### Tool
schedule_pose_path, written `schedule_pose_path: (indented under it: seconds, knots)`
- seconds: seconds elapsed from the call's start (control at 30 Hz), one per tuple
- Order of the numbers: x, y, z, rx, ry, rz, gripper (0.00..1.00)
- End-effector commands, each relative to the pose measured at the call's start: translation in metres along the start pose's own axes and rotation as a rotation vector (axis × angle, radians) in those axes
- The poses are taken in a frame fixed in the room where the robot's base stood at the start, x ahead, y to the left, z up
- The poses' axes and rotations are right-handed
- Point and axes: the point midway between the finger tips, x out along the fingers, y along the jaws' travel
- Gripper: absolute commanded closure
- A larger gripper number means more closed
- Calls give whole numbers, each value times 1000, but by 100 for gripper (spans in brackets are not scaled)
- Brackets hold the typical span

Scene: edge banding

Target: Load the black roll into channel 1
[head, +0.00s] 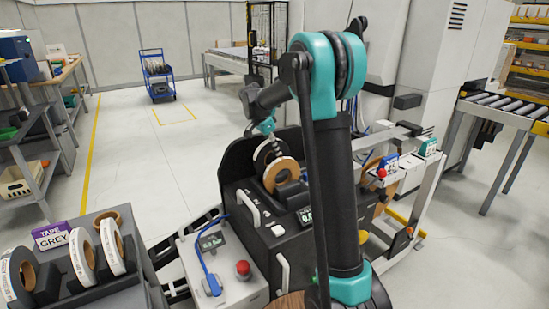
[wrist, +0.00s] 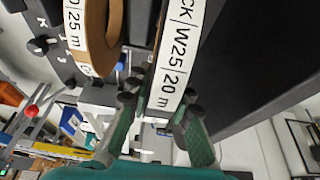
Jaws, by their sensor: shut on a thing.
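The black roll (wrist: 172,75) shows in the wrist view as a dark-edged disc with a white label reading "CK | W25 | 20 m". My gripper (wrist: 158,105) is shut on its rim, one green finger on each side. In the head view my gripper (head: 266,128) is at the top of the black roll (head: 262,155), which is upright at the back of the black edge-banding machine (head: 270,238). Another roll with a tan core (head: 281,174) stands just in front of it; this roll (wrist: 98,38) is left of it in the wrist view. Whether the black roll touches its seat is hidden.
A grey cart (head: 105,296) at lower left carries several white-labelled rolls (head: 82,254) and a "TAPE GREY" sign (head: 62,236). A control box (head: 222,262) with a red button stands beside the machine. A dark upright panel (head: 238,158) rises behind the rolls.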

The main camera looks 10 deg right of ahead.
Motion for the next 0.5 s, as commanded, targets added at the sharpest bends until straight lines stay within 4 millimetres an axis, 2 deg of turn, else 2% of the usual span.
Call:
schedule_pose_path:
  seconds: [0.3,0.5]
  knots:
    - [32,0,13,0,0,0,100]
    - [35,0,14,0,0,0,100]
